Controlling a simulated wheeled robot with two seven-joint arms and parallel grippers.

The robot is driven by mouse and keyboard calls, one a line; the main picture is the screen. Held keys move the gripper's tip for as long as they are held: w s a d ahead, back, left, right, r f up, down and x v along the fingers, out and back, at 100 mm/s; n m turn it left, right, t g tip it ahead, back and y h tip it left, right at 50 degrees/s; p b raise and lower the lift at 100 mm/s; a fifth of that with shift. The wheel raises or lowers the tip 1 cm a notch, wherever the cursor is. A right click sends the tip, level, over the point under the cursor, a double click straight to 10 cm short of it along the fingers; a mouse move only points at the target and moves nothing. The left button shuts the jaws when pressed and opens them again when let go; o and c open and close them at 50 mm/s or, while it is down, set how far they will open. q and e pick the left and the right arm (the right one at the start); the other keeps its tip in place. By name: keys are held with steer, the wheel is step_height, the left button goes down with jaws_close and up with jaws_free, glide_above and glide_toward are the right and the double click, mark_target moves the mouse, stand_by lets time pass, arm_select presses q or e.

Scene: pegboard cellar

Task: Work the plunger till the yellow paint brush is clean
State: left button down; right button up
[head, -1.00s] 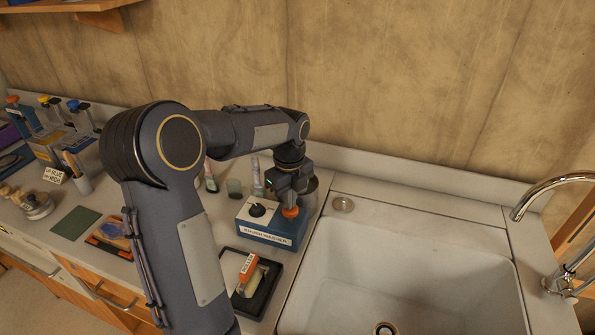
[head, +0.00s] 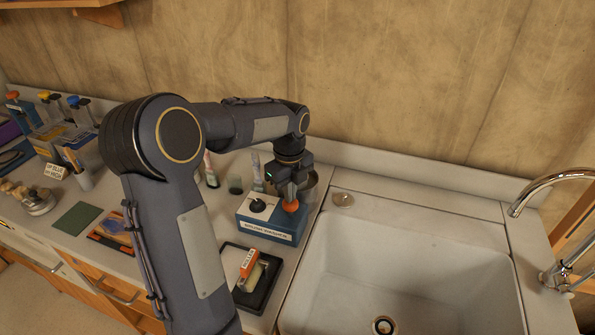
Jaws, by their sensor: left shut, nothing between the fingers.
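A blue brush washer (head: 270,227) with a light top and a front label stands on the counter beside the sink's left edge. A black knob (head: 259,205) and an orange plunger knob (head: 290,205) are on its top. My left gripper (head: 287,194) points down right over the orange knob, shut and empty. I cannot tell whether it touches the knob. I cannot make out the yellow paint brush for certain. My right gripper is not in view.
A white sink (head: 420,275) with a chrome tap (head: 545,187) fills the right. A black tray (head: 262,288) with an orange-labelled item lies in front of the washer. Small bottles stand behind my left arm. Tools and a green pad (head: 77,219) are at left.

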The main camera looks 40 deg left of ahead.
arm_select(q)
steer(key=shift+f+b, duration=1.2)
steer(key=shift+f, duration=0.65)
steer(key=shift+r+p, duration=1.65)
steer(key=shift+r, duration=0.2)
step_height(320, 180, up, 6)
steer(key=p, duration=0.5)
